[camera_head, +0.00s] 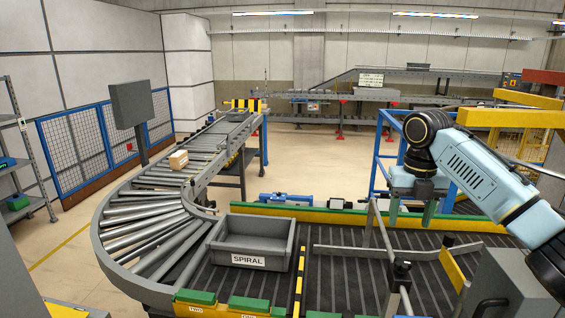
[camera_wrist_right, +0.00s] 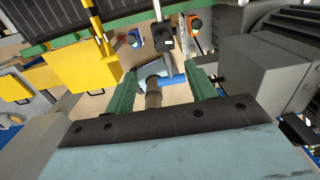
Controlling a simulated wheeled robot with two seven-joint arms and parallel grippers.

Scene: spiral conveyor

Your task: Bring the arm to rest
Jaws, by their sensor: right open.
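My right arm (camera_head: 490,180) comes in from the right in the head view, light blue with black joints. Its gripper (camera_head: 411,212) points down with two green fingers set apart, above the back edge of the dark belt area. In the right wrist view the same gripper (camera_wrist_right: 163,82) is open, with its fingers on either side. No object is held between the fingers; floor and parts farther below show through the gap. My left gripper is not in view.
A grey tote (camera_head: 212,247) labelled SPIRAL stands empty on the dark belt. A small cardboard box (camera_head: 178,160) sits on the curved roller conveyor (camera_head: 150,222). A blue frame (camera_head: 380,150) stands just behind my right gripper. Metal guide rails (camera_head: 350,251) lie below it.

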